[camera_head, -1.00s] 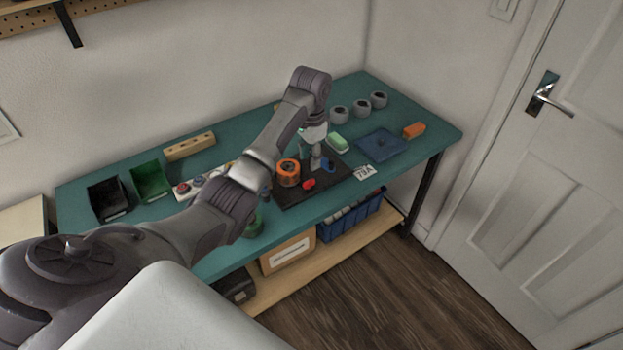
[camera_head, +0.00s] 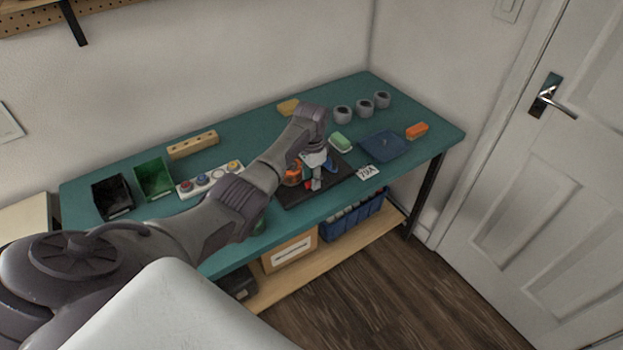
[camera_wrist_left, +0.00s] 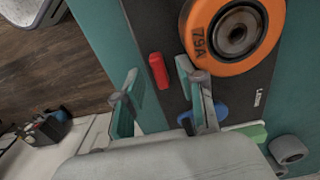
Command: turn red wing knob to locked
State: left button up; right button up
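The red wing knob (camera_wrist_left: 159,70) is a small elongated red piece on a dark board (camera_wrist_left: 152,22). In the wrist view it lies between the fingertips' directions, apart from both fingers. In the head view the knob (camera_head: 308,185) is a small red spot beside my gripper, partly hidden. My left gripper (camera_head: 316,184) is low over the board; in the wrist view its two teal-padded fingers (camera_wrist_left: 160,84) are spread with nothing held. A blue knob (camera_wrist_left: 208,113) is partly behind one finger. My right gripper is not in view.
Bins (camera_head: 153,178) and a button strip (camera_head: 210,179) lie to the left.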

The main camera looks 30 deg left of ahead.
pick_arm(q)
jog(key=shift+f, duration=0.4)
grip_shut()
